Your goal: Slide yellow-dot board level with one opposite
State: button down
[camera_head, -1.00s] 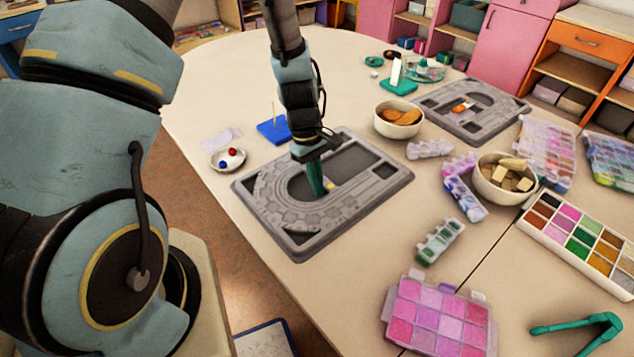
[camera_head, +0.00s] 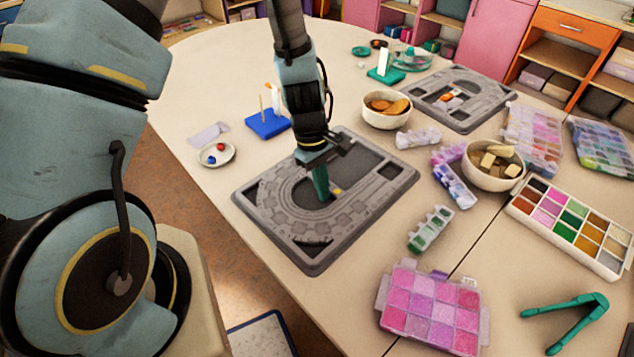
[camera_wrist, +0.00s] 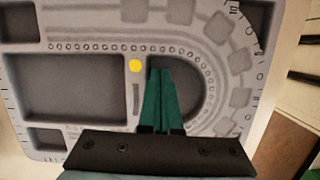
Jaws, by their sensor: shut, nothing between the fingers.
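The yellow-dot board is a grey bead board (camera_head: 352,212) lying flat on the near part of the table. Its yellow dot (camera_head: 337,190) sits beside the end of the U-shaped recess, and shows clearly in the wrist view (camera_wrist: 135,65). My gripper (camera_head: 323,197) points down with its green fingers together and empty, tips in that recess; they also show in the wrist view (camera_wrist: 160,72). Whether the fingers touch the recess wall I cannot tell. The opposite grey board (camera_head: 480,121) lies farther back to the right, with a small orange piece (camera_head: 447,97) on it.
A bowl of orange-brown pieces (camera_head: 386,109) and a clear bead strip (camera_head: 418,137) stand between the boards. Purple bead boxes (camera_head: 452,180) and a green bead strip (camera_head: 431,229) lie right of the near board. A small dish (camera_head: 216,154) and blue stand (camera_head: 268,123) are left.

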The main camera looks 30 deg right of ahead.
aim_at(314, 190)
jog(key=w, duration=0.3)
jog(key=shift+a+r, duration=0.35)
jog(key=shift+r, duration=0.05)
jog(key=b+v, duration=0.1)
jog(key=v, duration=0.8)
jog(key=w+a+r+m+t, duration=0.1)
jog(key=a+r, duration=0.2)
jog(key=a, duration=0.6)
jog(key=w+a+r+m+t, duration=0.1)
jog(key=a+r, duration=0.3)
jog(key=a, duration=0.6)
jog(key=w+a+r+m+t, duration=0.2)
jog(key=w+a+r, duration=0.1)
jog(key=a, duration=0.7)
jog(key=shift+r+y, duration=0.3)
jog(key=shift+a, duration=0.1)
